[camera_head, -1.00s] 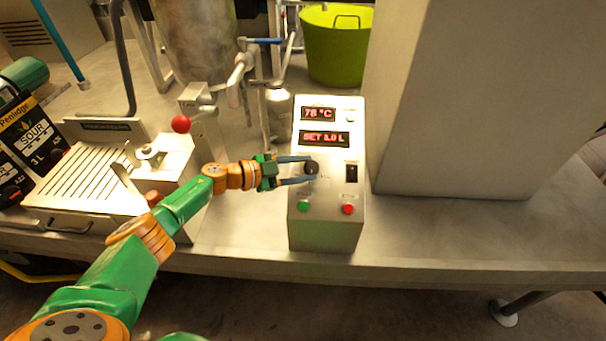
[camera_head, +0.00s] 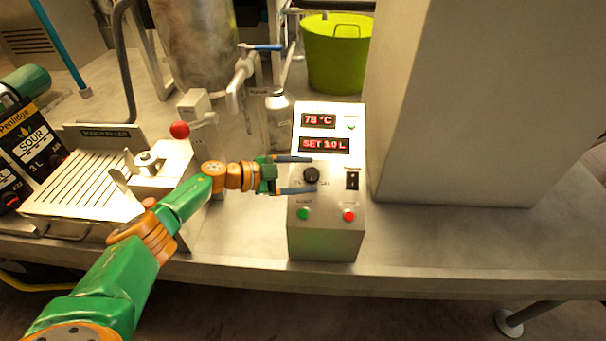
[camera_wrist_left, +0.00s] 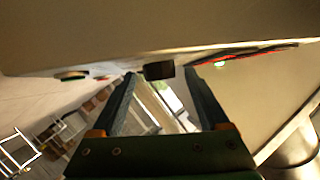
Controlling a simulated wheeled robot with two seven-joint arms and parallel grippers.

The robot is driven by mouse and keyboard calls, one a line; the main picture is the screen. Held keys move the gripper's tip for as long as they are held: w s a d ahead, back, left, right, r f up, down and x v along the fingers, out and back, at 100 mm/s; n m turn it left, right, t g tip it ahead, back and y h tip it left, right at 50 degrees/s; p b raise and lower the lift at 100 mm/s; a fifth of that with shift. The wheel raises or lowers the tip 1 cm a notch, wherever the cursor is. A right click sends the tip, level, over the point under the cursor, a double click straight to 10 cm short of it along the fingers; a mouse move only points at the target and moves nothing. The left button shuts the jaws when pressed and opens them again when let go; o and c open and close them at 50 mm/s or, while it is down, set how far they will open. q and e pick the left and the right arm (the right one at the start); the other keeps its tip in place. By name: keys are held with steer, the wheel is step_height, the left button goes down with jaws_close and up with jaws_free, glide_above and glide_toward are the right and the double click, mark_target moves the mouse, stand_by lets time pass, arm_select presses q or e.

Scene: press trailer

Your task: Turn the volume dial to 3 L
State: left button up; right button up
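The black volume dial (camera_head: 311,175) sits on the sloped face of a metal control box (camera_head: 326,236). The box's lower display (camera_head: 324,145) reads "SET 3.0 L". My left gripper (camera_head: 303,174) is open, with its two fingers apart above and below the dial, coming from the left. In the left wrist view the dark dial (camera_wrist_left: 159,71) shows between the spread fingertips, with a gap to each finger. My right gripper is not in view.
The upper display (camera_head: 318,121) reads 78 °C. A green button (camera_head: 303,214), a red button (camera_head: 348,215) and a black switch (camera_head: 352,181) are close to the dial. A green tub (camera_head: 337,72) stands behind; a grey pillar (camera_head: 455,120) stands right.

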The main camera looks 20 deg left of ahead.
arm_select(q)
steer(key=shift+a, duration=0.1)
steer(key=v, duration=0.7)
